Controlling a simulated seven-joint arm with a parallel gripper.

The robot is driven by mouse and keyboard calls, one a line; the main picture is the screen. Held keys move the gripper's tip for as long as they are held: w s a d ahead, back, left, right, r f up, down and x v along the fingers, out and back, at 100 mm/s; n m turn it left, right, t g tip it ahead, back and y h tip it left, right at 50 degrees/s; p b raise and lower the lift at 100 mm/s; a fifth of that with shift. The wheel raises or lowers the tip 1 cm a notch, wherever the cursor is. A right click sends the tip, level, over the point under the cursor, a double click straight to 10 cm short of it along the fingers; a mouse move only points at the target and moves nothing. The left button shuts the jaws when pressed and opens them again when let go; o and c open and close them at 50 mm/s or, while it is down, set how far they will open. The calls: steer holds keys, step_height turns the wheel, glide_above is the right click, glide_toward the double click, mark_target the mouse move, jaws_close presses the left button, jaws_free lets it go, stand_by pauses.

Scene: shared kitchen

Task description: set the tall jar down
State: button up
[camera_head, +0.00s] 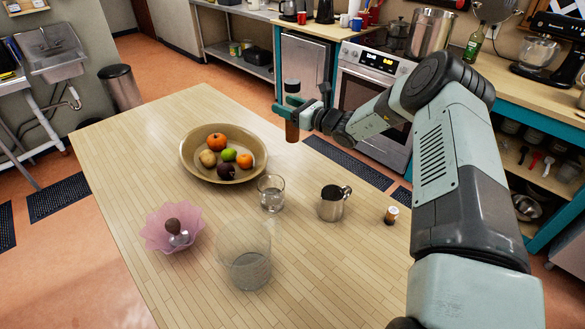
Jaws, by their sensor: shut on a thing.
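The tall jar (292,130) is a narrow brown cylinder with a dark cap. My gripper (291,110) is shut around its upper part and holds it upright near the table's far right edge. The jar appears to be in the air. From this view I cannot tell exactly how high it is or whether its base is over the table (150,150). Part of the jar is hidden by the green fingers.
On the table are a fruit bowl (187,161), a glass (271,193), a larger clear glass vessel (245,257), a metal pitcher (331,206), a small jar (391,216) and a pink dish (160,236). The table's far left part is clear. A stove (365,88) stands beyond.

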mark_target(289, 138)
step_height(289, 138, down, 11)
steer(key=shift+f, duration=0.15)
stand_by(0.4)
steer(key=shift+f, duration=0.1)
steer(key=o, duration=1.3)
steer(key=shift+s+d, duration=0.15)
steer(key=shift+d, duration=0.1)
steer(key=v, duration=1.1)
steer(key=shift+s+d, duration=0.2)
